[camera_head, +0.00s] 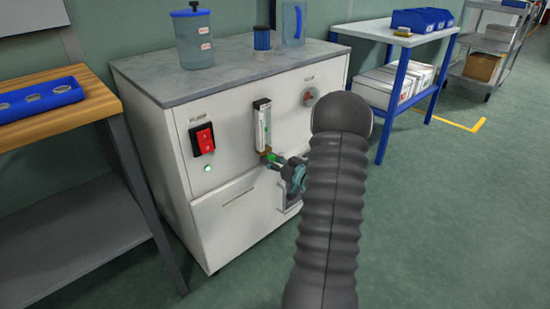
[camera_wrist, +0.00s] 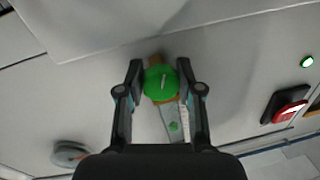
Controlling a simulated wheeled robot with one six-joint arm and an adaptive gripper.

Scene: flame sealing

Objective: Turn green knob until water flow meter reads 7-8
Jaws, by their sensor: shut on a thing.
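The green knob (camera_wrist: 160,84) sits at the base of the flow meter, with a pale line across its face. My gripper (camera_wrist: 160,78) is shut on the knob, one finger on each side. In the head view the knob (camera_head: 271,157) shows just left of my gripper (camera_head: 280,161). The water flow meter (camera_head: 262,124) is a clear upright tube on the cabinet front, with a small green float inside. In the wrist view the meter (camera_wrist: 170,118) runs below the knob, its float (camera_wrist: 174,127) visible. The scale is too small to read.
A wooden table (camera_head: 60,125) is at left, a blue-legged table (camera_head: 400,38) at right. The floor at right is open.

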